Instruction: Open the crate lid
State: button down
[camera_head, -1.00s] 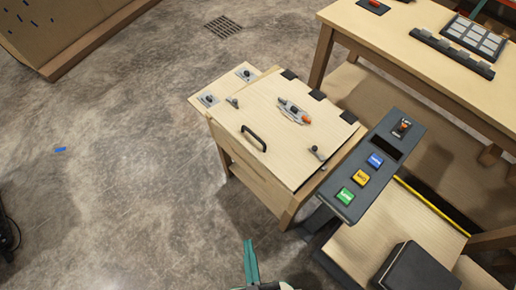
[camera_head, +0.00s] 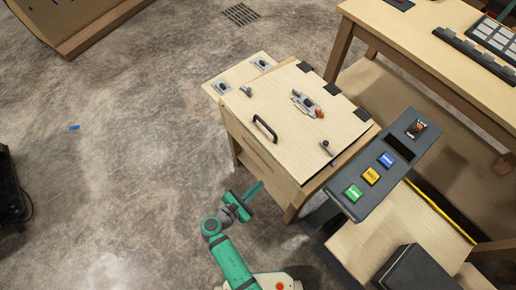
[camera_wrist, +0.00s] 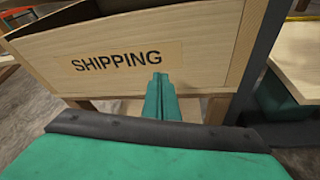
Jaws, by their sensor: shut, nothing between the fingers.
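The wooden crate (camera_head: 262,160) stands on legs in the middle of the head view. Its pale lid (camera_head: 293,125) lies flat on top and looks closed. A dark handle (camera_head: 265,129) sits near the lid's front edge, and black hinges (camera_head: 333,90) line the far edge. Metal latches (camera_head: 246,91) (camera_head: 327,148) sit at the lid's two sides. My green gripper (camera_head: 254,192) is in front of the crate, lower than the lid, shut and empty. In the wrist view its fingers (camera_wrist: 161,98) point at the crate's front wall (camera_wrist: 195,45), marked SHIPPING.
A dark console (camera_head: 385,165) with green, yellow and blue buttons stands right of the crate. A wooden table (camera_head: 430,45) is behind it at the upper right.

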jog(key=w+a+r+n+t+h, duration=0.1)
jog(key=w+a+r+h, duration=0.2)
jog(key=r, duration=0.3)
jog(key=w+a+r+n+h, duration=0.1)
jog(key=w+a+r+h, duration=0.15)
jog(key=a+r, duration=0.2)
jog(key=x, duration=1)
jog(key=shift+d+r, duration=0.2)
jog(key=shift+r, duration=0.15)
jog(key=shift+a+r, duration=0.1)
